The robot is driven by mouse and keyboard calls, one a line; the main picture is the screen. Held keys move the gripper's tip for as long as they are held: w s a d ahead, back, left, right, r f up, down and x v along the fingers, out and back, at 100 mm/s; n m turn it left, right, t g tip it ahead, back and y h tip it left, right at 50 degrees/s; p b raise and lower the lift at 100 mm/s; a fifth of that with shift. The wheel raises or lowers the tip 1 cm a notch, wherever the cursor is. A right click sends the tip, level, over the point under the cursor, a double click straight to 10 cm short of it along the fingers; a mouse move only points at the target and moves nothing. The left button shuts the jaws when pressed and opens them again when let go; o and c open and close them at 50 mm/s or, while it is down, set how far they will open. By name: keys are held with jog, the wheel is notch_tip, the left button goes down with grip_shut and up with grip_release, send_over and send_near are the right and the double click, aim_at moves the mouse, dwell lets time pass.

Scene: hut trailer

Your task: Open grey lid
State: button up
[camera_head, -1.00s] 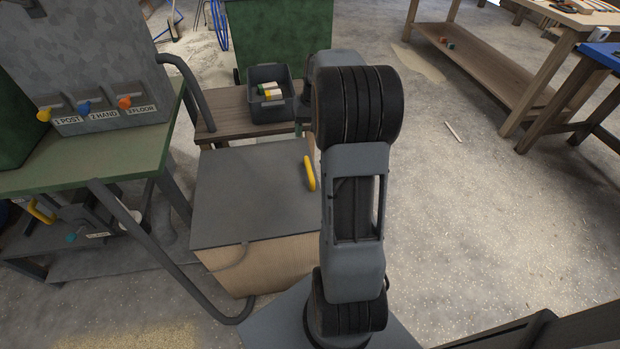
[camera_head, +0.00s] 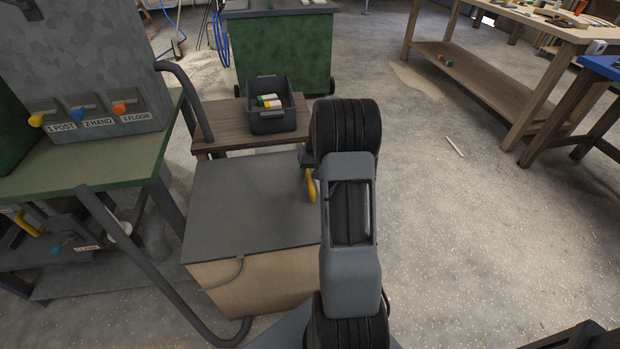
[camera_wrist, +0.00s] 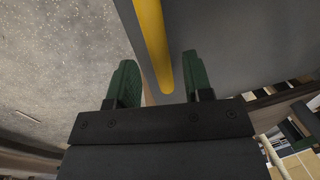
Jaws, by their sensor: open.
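The grey lid (camera_head: 240,200) lies flat and closed on a light wooden box (camera_head: 255,282). A yellow handle (camera_head: 310,186) stands on the lid near its right edge. In the wrist view the yellow handle (camera_wrist: 152,45) runs down between the two green fingers of my gripper (camera_wrist: 158,82). The fingers are apart, with a gap on each side of the handle. The grey lid (camera_wrist: 230,40) fills the upper right of the wrist view. In the head view my arm hides most of the gripper.
A dark bin (camera_head: 272,108) with small blocks stands on a low wooden bench (camera_head: 220,125) behind the box. A green bench (camera_head: 90,168) with labelled levers and a bent hose (camera_head: 150,258) are at left. Floor at right is mostly clear.

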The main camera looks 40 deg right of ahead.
jog(key=shift+a+f, duration=0.15)
jog(key=shift+f, duration=0.6)
jog(key=shift+c, duration=0.4)
grip_shut()
